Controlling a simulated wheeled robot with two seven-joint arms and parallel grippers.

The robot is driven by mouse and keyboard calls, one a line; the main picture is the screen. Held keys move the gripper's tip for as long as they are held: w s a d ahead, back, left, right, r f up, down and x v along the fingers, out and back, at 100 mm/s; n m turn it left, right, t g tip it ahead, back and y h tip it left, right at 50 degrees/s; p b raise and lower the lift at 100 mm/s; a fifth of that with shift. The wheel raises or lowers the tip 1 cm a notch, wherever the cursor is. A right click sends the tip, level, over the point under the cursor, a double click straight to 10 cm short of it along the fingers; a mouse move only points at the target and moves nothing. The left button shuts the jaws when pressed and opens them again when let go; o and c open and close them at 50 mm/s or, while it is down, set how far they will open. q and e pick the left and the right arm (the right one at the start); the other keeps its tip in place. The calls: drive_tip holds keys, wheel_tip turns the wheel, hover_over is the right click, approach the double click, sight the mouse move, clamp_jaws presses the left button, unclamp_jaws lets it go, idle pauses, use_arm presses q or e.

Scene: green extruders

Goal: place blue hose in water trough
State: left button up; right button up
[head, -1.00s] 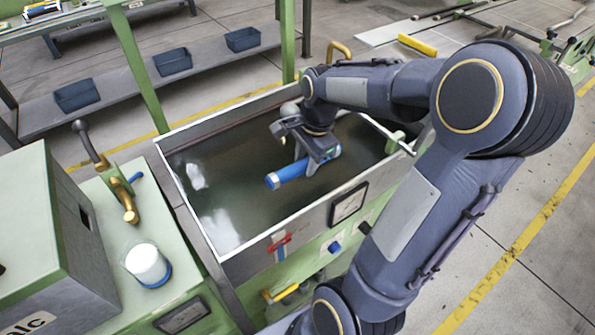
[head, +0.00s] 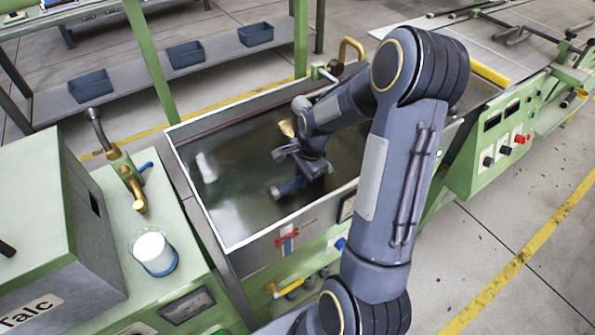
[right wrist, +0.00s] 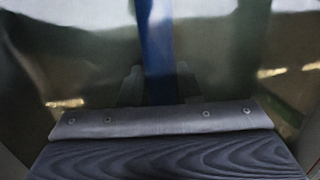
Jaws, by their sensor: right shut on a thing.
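The water trough (head: 249,258) is a metal-rimmed tank full of dark, greenish water in the middle of the head view. My right gripper (head: 297,180) is down inside the trough, at or under the water surface. It is shut on the blue hose (head: 276,192), a short tube whose near end shows beside the gripper. The hose looks dark and dull, as if under water. In the right wrist view the blue hose (right wrist: 156,45) runs upright between the fingertips (right wrist: 158,88). The hose's far end is hidden by my gripper in the head view. My left gripper is out of view.
A green counter with a white beaker (head: 153,251) and a brass tap (head: 132,185) stands left of the trough. A machine with knobs (head: 505,150) is on the right. Blue bins (head: 186,54) sit on a shelf behind. Open water lies left of my gripper.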

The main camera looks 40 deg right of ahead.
drive_tip(key=w, duration=0.3)
drive_tip(key=shift+d, duration=0.15)
drive_tip(key=shift+s+f+p, duration=0.1)
drive_tip(key=shift+f+p, duration=0.2)
drive_tip(key=shift+f, duration=0.3)
drive_tip(key=shift+f, duration=0.25)
drive_tip(key=o, duration=1)
drive_tip(key=shift+r, duration=0.1)
drive_tip(key=shift+o, duration=0.2)
